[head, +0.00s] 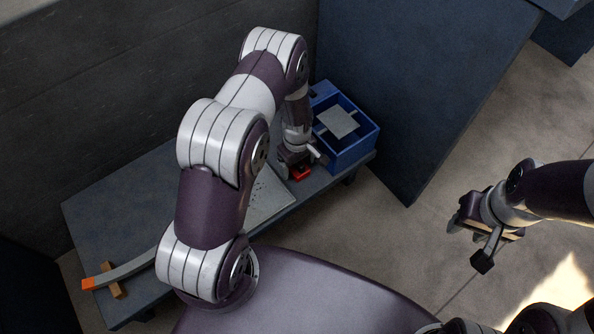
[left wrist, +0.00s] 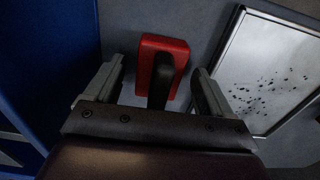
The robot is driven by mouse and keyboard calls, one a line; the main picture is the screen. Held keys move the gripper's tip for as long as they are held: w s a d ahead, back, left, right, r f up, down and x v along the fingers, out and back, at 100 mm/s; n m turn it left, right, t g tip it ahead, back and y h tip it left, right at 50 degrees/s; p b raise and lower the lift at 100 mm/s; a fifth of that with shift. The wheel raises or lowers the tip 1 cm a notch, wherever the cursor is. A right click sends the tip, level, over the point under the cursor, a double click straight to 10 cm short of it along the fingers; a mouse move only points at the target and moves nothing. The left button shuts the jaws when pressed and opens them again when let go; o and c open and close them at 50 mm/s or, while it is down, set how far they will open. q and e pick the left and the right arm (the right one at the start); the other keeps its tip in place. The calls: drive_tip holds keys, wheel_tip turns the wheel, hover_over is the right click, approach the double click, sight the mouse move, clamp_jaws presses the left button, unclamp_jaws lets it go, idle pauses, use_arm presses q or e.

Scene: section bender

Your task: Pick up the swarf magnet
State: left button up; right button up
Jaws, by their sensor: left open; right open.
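The swarf magnet is a red block (left wrist: 148,57) with a black upright handle (left wrist: 161,82). It sits on the grey bench, and in the head view only a small red part (head: 301,173) shows below my left gripper. My left gripper (left wrist: 158,85) is open, with one finger on each side of the magnet and a gap visible on both sides. In the head view my left gripper (head: 303,158) points down over the magnet and partly hides it. My right gripper (head: 470,243) is open and empty, above the floor at the right.
A blue bin (head: 350,153) with a grey plate (head: 338,123) stands right beside my left gripper. A pale tray (head: 270,196) with dark specks lies on the other side. A curved bar (head: 128,268) with an orange end lies on the bench (head: 85,215) at the left.

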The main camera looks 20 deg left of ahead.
use_arm(q)
drive_tip(key=shift+f, duration=0.3)
use_arm(e)
drive_tip(key=shift+f, duration=0.2)
use_arm(q)
drive_tip(key=c, duration=1.4)
wheel_tip(320, 180, up, 9)
drive_tip(key=p, duration=0.5)
drive_tip(key=shift+r, duration=0.15)
drive_tip(key=shift+r+p, duration=0.3)
drive_tip(key=shift+r, duration=0.1)
use_arm(e)
wheel_tip(320, 180, up, 5)
drive_tip(key=shift+r, duration=0.2)
